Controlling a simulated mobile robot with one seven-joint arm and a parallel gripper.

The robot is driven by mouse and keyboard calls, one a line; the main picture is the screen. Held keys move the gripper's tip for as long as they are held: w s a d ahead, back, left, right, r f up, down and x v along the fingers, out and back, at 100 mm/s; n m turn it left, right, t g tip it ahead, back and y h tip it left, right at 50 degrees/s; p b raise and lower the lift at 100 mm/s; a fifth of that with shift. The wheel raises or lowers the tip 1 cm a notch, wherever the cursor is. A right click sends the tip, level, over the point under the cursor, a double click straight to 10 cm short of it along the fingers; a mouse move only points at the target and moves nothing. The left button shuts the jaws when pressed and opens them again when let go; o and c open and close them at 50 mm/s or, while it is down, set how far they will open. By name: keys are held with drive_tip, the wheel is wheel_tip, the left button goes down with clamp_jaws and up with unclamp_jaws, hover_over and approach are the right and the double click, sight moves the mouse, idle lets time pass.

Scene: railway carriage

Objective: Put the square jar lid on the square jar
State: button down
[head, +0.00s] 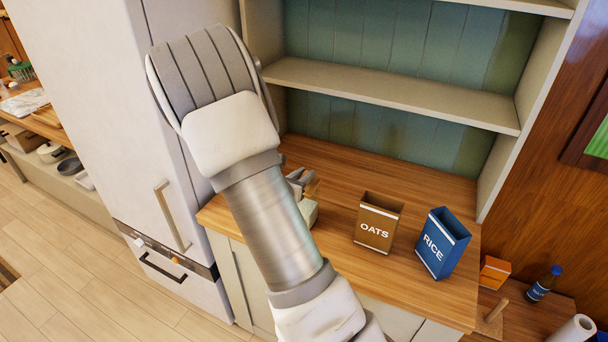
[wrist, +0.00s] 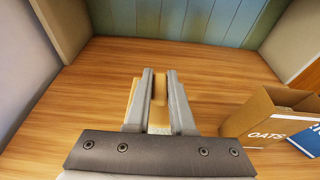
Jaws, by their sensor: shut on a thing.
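My gripper (head: 298,183) is over the wooden counter, partly hidden behind my arm. In the wrist view its two fingers (wrist: 160,73) are closed on a tan wooden piece, which I take to be the square jar lid (wrist: 158,117). A tan edge of the lid (head: 312,188) also shows beside the fingers in the head view. Just below it is a pale green block-like thing, apparently the square jar (head: 309,213), mostly hidden by my arm. I cannot tell whether lid and jar touch.
An open OATS box (head: 376,226) stands to the right on the counter (head: 335,165), with a blue RICE box (head: 440,245) beyond it. A shelf (head: 390,95) spans above the counter's back. A tall white cabinet (head: 130,110) stands at left. The counter's back is clear.

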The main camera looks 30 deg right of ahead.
drive_tip(key=shift+f+b, duration=0.7)
drive_tip(key=shift+b, duration=0.1)
idle(0.5)
drive_tip(key=c, duration=0.7)
unclamp_jaws()
drive_tip(key=v, duration=1.7)
drive_tip(key=shift+a+r, duration=0.2)
drive_tip(key=shift+s+d, duration=0.1)
